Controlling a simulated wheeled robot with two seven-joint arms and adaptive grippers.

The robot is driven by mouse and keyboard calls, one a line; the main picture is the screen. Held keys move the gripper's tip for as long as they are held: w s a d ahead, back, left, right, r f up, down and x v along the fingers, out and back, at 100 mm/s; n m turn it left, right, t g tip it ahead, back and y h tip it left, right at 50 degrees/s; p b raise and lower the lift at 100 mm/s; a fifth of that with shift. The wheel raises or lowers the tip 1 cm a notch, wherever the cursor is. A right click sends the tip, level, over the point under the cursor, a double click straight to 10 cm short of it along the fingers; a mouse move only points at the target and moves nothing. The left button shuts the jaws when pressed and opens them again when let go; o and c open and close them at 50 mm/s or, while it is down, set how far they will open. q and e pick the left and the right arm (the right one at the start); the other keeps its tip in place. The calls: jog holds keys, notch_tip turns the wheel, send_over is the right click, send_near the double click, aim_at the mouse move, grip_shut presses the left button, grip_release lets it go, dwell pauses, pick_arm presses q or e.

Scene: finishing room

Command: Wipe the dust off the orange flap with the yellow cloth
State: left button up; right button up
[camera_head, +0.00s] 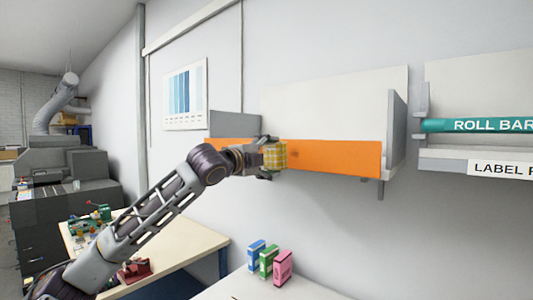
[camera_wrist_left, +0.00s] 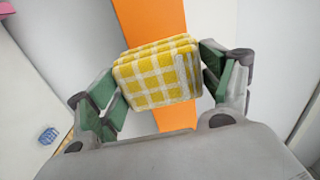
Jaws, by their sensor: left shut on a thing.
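The orange flap (camera_head: 335,158) is the long front panel of a grey wall shelf in the head view. It also shows behind the cloth in the left wrist view (camera_wrist_left: 150,18). My left gripper (camera_head: 268,157) is shut on the folded yellow checked cloth (camera_head: 274,155), which fills the space between its green fingers in the left wrist view (camera_wrist_left: 158,77). The cloth is in front of the flap's left-middle part; I cannot tell whether it touches. A faint darker patch shows on the flap just right of the cloth. The gripper and cloth hide part of the flap. My right gripper is not in view.
A second shelf with a teal roll (camera_head: 485,125) hangs at the right. Below stand several small coloured boxes (camera_head: 267,262) on a white surface. A workbench (camera_head: 195,240) with clutter is at the lower left. The wall between flap and boxes is clear.

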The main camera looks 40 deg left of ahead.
pick_arm(q)
jog(key=shift+w+r+p, duration=0.1)
jog(key=shift+w+p, duration=0.35)
jog(key=shift+w, duration=0.05)
jog(key=shift+w+d, duration=0.1)
jog(key=shift+w, duration=0.95)
jog(key=shift+w+d, duration=0.1)
jog(key=shift+w, duration=0.9)
dwell(0.5)
jog(key=shift+d, duration=0.1)
jog(key=shift+s+d, duration=0.15)
jog(key=shift+d, duration=0.8)
jog(key=shift+s+d, duration=0.15)
jog(key=shift+d, duration=0.8)
jog(key=shift+w, duration=0.15)
jog(key=shift+a, duration=0.15)
jog(key=shift+w+a, duration=0.1)
jog(key=shift+a, duration=1.8)
